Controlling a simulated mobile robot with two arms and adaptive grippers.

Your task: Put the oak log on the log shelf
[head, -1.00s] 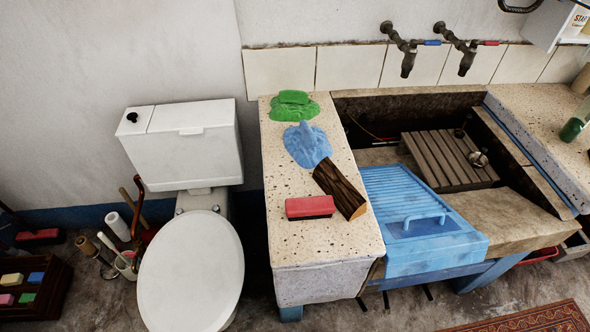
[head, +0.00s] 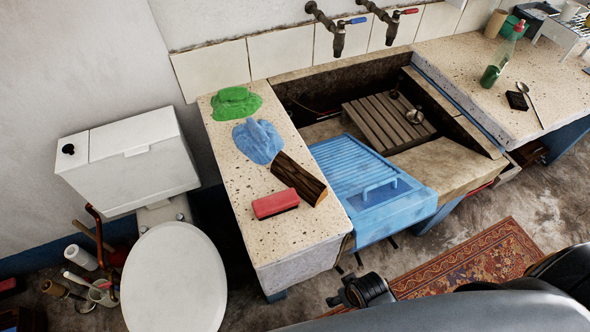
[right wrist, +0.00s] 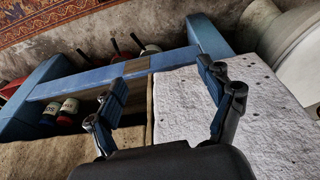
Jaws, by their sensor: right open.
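The oak log (head: 299,178), a short split piece with dark bark and a pale cut end, lies on the left speckled stone counter (head: 284,232), between a blue cloth (head: 257,141) and a red block-shaped brush (head: 275,204). My right arm enters the head view at the lower right, its dark end in front of the counter and apart from the log. In the right wrist view my right gripper (right wrist: 165,88) is open and empty, facing the blue frame and the pale side of the trough. I cannot identify the log shelf. My left gripper is not in view.
A blue ribbed drainer (head: 352,180) covers part of the trough. A green cloth (head: 236,102) lies at the counter's back. A toilet (head: 174,279) stands left. A patterned rug (head: 465,258) lies on the floor. The right counter (head: 460,63) holds a green bottle (head: 493,70).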

